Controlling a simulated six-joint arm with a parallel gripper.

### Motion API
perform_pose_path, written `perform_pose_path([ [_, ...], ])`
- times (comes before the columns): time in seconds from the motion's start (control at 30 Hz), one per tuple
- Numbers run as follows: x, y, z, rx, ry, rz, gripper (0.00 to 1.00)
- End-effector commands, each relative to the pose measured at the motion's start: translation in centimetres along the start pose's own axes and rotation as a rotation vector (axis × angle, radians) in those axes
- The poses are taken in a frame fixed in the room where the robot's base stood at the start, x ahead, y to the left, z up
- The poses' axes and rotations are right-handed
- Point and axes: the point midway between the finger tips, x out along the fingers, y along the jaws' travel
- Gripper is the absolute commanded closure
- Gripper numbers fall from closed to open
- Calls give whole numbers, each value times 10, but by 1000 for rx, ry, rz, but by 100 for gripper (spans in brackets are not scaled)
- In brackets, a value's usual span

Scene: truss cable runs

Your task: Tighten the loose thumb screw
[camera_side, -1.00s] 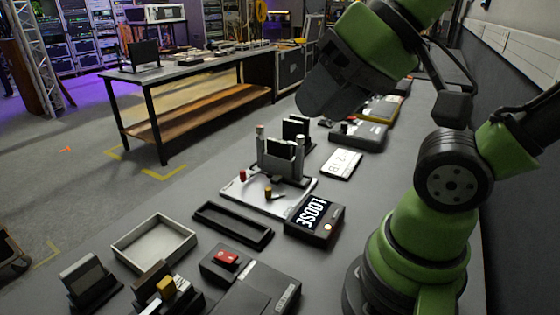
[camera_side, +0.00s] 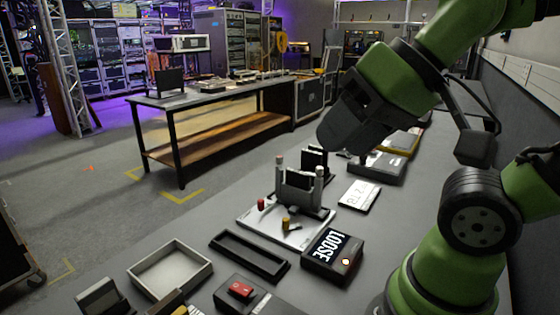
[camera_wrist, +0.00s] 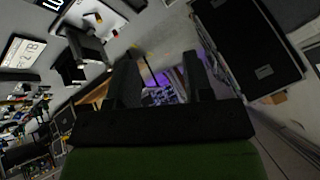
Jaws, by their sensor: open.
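A white plate (camera_side: 253,226) lies on the long grey table in the side view. It carries a grey upright bracket (camera_side: 299,192), a red knob (camera_side: 261,204) and a small brass-coloured thumb screw (camera_side: 285,223). A black box with a display (camera_side: 333,255) reading "LOOSE" stands beside the plate, with an orange-red light lit. My gripper (camera_wrist: 160,82) is open and empty in the wrist view, its two fingers well apart. In the side view it hangs above and behind the plate, clear of everything. The plate (camera_wrist: 88,12) shows at the wrist view's top left.
A black open tray (camera_side: 249,255) and a pale tray (camera_side: 170,268) lie in front of the plate. A black box with a red switch (camera_side: 241,290) is nearby. A white label card (camera_side: 359,195) and more boxes lie behind to the right.

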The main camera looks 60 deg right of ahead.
Motion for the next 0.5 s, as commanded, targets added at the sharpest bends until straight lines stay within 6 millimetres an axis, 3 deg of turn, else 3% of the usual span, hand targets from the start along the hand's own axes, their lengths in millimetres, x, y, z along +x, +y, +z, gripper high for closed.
perform_pose_path([
  [0.13, 3, -2, -28, 60, -20, 57, 53],
  [0.27, 14, 1, -75, 167, -44, 156, 53],
  [0.5, 60, 29, -160, 397, -55, 369, 53],
])
